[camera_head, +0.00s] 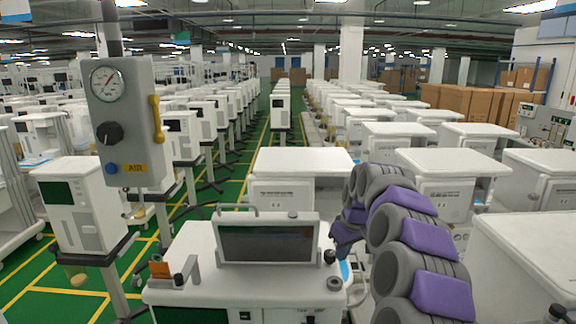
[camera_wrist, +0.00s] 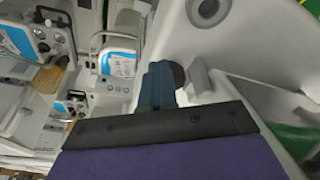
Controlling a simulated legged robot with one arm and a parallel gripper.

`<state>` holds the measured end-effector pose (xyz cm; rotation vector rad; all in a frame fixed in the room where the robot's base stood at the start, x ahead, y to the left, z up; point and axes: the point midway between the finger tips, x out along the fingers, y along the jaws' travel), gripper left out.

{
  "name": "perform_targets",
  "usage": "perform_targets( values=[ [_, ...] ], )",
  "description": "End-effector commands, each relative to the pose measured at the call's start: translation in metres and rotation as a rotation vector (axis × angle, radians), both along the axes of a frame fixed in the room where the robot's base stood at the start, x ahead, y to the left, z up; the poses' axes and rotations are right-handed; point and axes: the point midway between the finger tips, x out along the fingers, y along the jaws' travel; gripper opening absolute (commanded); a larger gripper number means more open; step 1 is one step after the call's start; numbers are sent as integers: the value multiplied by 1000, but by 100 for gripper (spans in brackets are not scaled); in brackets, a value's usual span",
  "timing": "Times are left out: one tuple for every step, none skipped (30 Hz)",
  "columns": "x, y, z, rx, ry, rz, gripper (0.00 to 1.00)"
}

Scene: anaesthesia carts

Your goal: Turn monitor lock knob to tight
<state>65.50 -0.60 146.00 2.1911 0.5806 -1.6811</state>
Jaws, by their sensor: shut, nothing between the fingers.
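The monitor (camera_head: 267,241) with a dark screen and a top handle stands on the white cart in front of me. A small black knob (camera_head: 329,256) sits at its lower right side. My gripper (camera_head: 340,241) is shut and empty, just right of the monitor and close above the knob. In the wrist view the blue-grey fingers (camera_wrist: 158,84) are together, with a dark round part (camera_wrist: 179,74), likely the knob, right beside them. I cannot tell whether they touch it. The knob's lock marking is not readable.
The white cart (camera_head: 195,262) has an orange item (camera_head: 160,269) at left and a grey ring-shaped part (camera_head: 334,283) below the knob. A gauge panel (camera_head: 124,120) stands at left. More white carts (camera_head: 300,161) stand close behind. The green aisle (camera_head: 262,135) is clear.

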Motion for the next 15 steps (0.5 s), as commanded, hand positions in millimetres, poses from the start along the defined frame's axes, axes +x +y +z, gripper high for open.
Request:
perform_targets(
  values=[
    [-4,1,-14,-4,36,5,0],
    [-4,1,-14,-4,36,5,0],
    [-4,1,-15,-4,36,5,0],
    [-4,2,-15,-4,37,5,0],
    [-4,2,-15,-4,37,5,0],
    [-3,2,-15,-4,38,5,0],
    [-3,3,-15,-4,38,5,0],
    [-2,3,-16,-3,38,5,0],
    [-2,3,-16,-4,39,5,0],
    [-2,4,-16,-4,39,5,0],
    [-1,4,-16,-4,39,5,0],
    [-1,4,-16,-4,39,5,0],
    [-1,4,-17,-4,40,5,0],
    [-1,4,-17,-4,40,5,0],
    [-1,4,-17,-4,40,5,0]
  ],
)
